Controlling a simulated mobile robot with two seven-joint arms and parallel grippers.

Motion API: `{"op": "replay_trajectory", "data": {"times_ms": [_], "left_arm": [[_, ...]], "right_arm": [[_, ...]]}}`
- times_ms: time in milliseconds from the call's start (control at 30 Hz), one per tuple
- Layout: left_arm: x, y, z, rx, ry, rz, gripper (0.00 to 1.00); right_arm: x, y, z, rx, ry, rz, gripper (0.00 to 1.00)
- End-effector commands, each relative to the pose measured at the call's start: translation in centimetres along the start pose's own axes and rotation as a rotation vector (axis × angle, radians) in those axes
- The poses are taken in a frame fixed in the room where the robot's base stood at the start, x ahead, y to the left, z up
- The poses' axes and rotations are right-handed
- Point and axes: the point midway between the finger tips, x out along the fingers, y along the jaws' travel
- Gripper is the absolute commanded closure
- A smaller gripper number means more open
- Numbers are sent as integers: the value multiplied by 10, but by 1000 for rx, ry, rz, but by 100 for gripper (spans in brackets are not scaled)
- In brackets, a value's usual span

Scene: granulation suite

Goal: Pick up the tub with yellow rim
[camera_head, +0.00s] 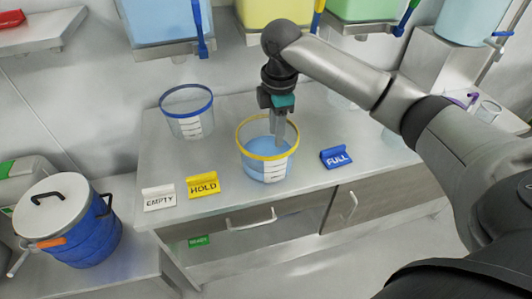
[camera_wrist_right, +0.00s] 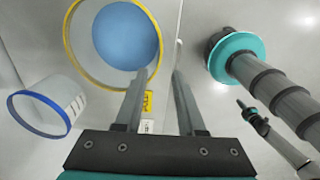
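The tub with the yellow rim (camera_head: 262,165) stands on the metal bench, upright, with blue contents. My right gripper (camera_head: 278,140) points down at its rim, fingers reaching to the rim's height. In the right wrist view the tub (camera_wrist_right: 78,50) is at the upper left. The fingers of my right gripper (camera_wrist_right: 160,75) are apart, one overlapping the tub's opening and one outside it, with the rim between them in the picture. Contact cannot be told. My left gripper is outside the head view; a small arm end at the right of the wrist view may be it, its fingers unclear.
A blue-rimmed tub (camera_head: 188,112) stands to the left. EMPTY (camera_head: 158,198), HOLD (camera_head: 203,185) and FULL (camera_head: 336,157) signs stand along the bench front. Bins (camera_head: 165,20) hang above at the back. A blue lidded drum (camera_head: 80,240) stands lower left. Bench between the tubs is clear.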

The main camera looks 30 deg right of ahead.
Motion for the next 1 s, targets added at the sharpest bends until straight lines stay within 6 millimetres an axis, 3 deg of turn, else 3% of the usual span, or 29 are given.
{"op": "replay_trajectory", "data": {"times_ms": [333,667,1000], "left_arm": [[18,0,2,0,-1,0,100],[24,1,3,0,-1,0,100],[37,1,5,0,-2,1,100]], "right_arm": [[74,-1,0,2,-1,-4,61],[102,1,2,4,-1,-2,61],[145,4,5,2,-1,0,61]]}}
